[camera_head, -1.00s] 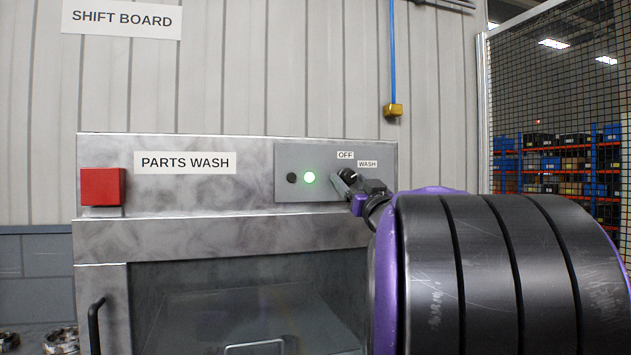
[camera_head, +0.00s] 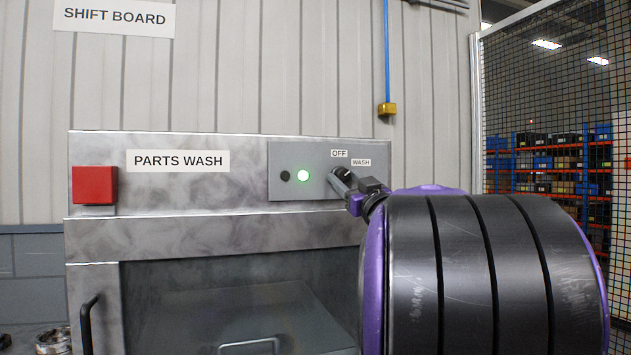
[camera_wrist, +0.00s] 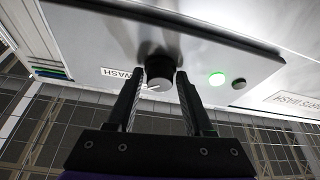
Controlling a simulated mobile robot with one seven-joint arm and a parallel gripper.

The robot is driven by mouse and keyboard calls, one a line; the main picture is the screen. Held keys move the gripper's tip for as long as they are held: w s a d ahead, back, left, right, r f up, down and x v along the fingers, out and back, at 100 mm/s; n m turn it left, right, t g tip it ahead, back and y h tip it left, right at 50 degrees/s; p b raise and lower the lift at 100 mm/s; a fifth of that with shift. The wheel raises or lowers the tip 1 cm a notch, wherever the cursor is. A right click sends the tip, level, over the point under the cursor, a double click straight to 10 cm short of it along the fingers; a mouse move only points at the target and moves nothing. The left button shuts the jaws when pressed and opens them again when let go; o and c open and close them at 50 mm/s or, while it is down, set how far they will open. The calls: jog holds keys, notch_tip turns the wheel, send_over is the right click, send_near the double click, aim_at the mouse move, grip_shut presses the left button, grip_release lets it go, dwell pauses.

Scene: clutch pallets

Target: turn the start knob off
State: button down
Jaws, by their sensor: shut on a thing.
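The start knob (camera_wrist: 159,70) is a round black knob with a light pointer mark on the grey control panel (camera_head: 300,191). In the wrist view my gripper (camera_wrist: 160,84) has one finger on each side of the knob and is shut on it. In the head view my gripper (camera_head: 342,180) reaches the knob from the lower right and mostly hides it. The labels OFF (camera_head: 339,154) and WASH (camera_head: 361,162) sit above the knob. In the wrist view the pointer lies near the WASH label (camera_wrist: 121,73). The green light (camera_head: 303,176) is lit.
A small black button (camera_head: 285,176) is left of the light. A red box (camera_head: 94,185) is at the left of the PARTS WASH machine (camera_head: 110,240). A door handle (camera_head: 88,325) sticks out below. A mesh fence (camera_head: 560,100) stands at the right.

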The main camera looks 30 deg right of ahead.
jog(key=n+y, duration=0.2)
jog(key=n, duration=0.2)
jog(key=n+y, duration=0.1)
jog(key=n, duration=0.2)
jog(key=shift+d+r+n+y+p, duration=0.2)
jog(key=shift+n+y+p, duration=0.1)
jog(key=shift+n+y, duration=0.1)
jog(key=shift+n+g+y+p, duration=0.35)
jog(key=shift+n+g+y, duration=0.2)
jog(key=shift+n, duration=0.85)
jog(key=shift+n+g+y+p, duration=0.35)
jog(key=shift+n+g+y, duration=0.15)
jog(key=shift+n, duration=0.9)
jog(key=shift+c, duration=2.3)
grip_release()
jog(key=shift+s, duration=0.15)
